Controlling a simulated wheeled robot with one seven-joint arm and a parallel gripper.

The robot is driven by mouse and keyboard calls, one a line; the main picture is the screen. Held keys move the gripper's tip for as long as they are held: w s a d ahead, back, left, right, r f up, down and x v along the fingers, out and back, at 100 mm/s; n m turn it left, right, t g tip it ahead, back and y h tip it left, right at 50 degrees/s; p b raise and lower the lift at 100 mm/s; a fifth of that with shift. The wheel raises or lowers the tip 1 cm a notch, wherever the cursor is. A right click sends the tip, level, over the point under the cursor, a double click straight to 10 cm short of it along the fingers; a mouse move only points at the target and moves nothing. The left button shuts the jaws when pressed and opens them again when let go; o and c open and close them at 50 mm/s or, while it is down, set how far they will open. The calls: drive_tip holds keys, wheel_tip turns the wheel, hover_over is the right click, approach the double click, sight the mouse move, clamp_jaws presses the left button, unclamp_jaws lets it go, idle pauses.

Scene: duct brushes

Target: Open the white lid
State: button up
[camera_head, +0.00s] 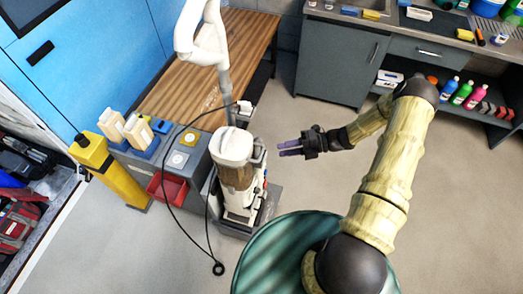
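A round white lid (233,144) sits on top of an upright machine with a brown, see-through canister (236,176) and a white lower body. The lid looks closed down on the canister. A white hose rises behind it. The two fingers show a narrow gap and hold nothing that I can see.
A grey cabinet (160,178) with a red bin (168,187) stands left of the machine, beside a yellow post (108,170). A wooden bench (190,92) is behind. A black cable loops in front. The floor (310,103) to the right is clear.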

sight(261, 153)
drive_tip(key=p+x, duration=0.3)
drive_tip(key=x, duration=0.6)
drive_tip(key=shift+r, duration=0.1)
drive_tip(key=shift+d, duration=0.1)
clamp_jaws()
